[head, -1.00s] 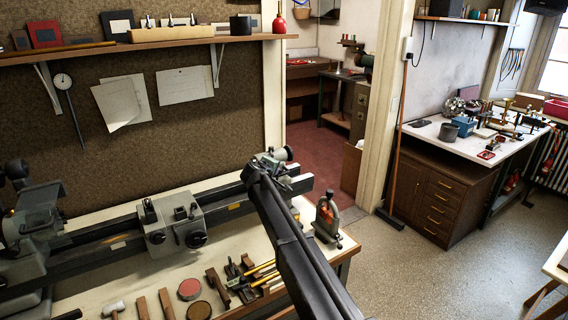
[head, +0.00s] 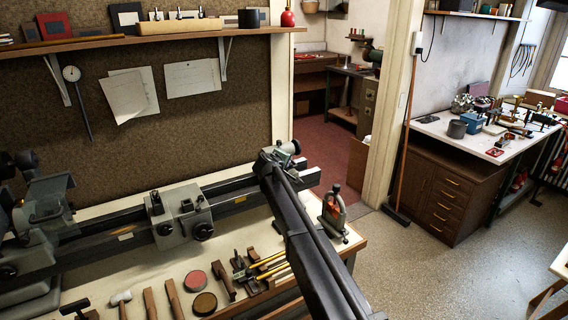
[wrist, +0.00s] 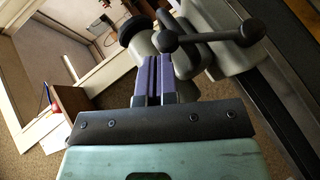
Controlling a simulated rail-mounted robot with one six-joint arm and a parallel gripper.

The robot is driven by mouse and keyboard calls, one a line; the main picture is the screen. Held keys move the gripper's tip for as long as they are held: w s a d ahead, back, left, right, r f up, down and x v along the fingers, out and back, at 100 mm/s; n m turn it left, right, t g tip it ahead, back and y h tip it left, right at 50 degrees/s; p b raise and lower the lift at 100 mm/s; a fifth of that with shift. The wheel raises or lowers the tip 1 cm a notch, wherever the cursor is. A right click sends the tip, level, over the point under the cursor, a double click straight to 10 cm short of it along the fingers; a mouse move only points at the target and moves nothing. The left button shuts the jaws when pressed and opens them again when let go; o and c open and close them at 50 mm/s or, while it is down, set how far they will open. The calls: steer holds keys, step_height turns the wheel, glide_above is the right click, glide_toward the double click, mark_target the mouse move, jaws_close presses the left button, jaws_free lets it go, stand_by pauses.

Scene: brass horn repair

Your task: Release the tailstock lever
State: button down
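The tailstock (head: 291,148) is the grey casting at the right end of the lathe bed, partly hidden behind my arm in the head view. In the wrist view, the tailstock (wrist: 208,57) shows at the top. Its dark lever (wrist: 208,37) has a round ball at each end and lies across, roughly level in the picture. My gripper (wrist: 153,60) has its two purple-padded fingers together, with only a thin line between them and nothing visible held. The fingertips appear just below and left of the lever's left ball; contact cannot be told.
The dark lathe bed (head: 110,238) carries a grey carriage (head: 185,217). Hand tools, round tins and a small red-and-grey clamp-like tool (head: 334,212) crowd the bench front. A dark handwheel (wrist: 130,30) is close left of the fingers.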

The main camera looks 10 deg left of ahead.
steer(key=shift+r, duration=0.1)
steer(key=s+a+r+p, duration=0.4)
steer(key=s+r+p, duration=0.4)
steer(key=s, duration=0.1)
steer(key=shift+s, duration=0.25)
steer(key=shift+a, duration=0.1)
